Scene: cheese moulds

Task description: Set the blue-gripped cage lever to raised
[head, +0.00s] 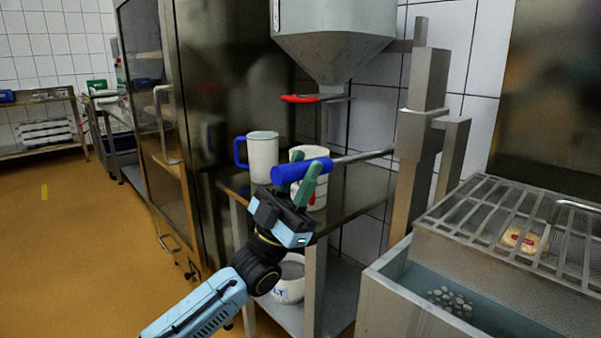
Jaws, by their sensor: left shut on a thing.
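The blue-gripped cage lever (283,174) is in the middle of the head view. Its steel rod (365,157) runs from the blue grip right to a steel post (415,145). The lever lies near level, with the grip end slightly lower in the picture. My left gripper (308,167) comes from below left and is shut on the blue grip, its green fingers on either side of it. The cage (450,235), a barred steel frame, stands at the right over a basin (400,290). My right gripper is not in view.
A steel hopper (335,50) with a red-handled valve (300,98) hangs above the lever. A white jug with a blue handle (263,155) and a white tub (312,190) stand on the shelf behind my gripper. Open floor (80,240) lies at left.

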